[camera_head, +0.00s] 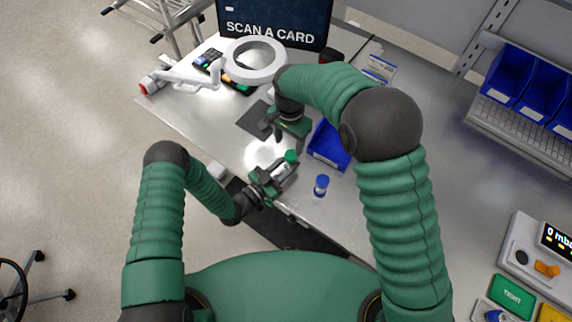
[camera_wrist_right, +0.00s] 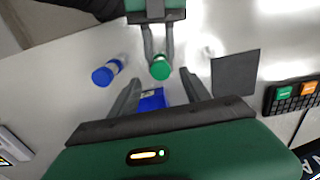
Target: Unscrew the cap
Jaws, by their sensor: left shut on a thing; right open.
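A small vial with a green cap (camera_head: 291,156) is held upright between the fingers of my left gripper (camera_head: 285,166) near the table's front edge. In the right wrist view the green cap (camera_wrist_right: 160,68) shows from above, and the left gripper (camera_wrist_right: 158,44) closes on the vial from the top of the picture. My right gripper (camera_head: 272,130) is open and empty, above the table and a little behind the cap. In its wrist view its two fingers (camera_wrist_right: 160,88) are spread wide, with the cap beyond them and not touched.
A vial with a blue cap (camera_head: 321,184) stands on the table to the right. A blue bin (camera_head: 328,147) is close behind it. A dark square mat (camera_head: 253,120) and a white ring lamp (camera_head: 254,60) are further back. The table's front edge lies near my left gripper.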

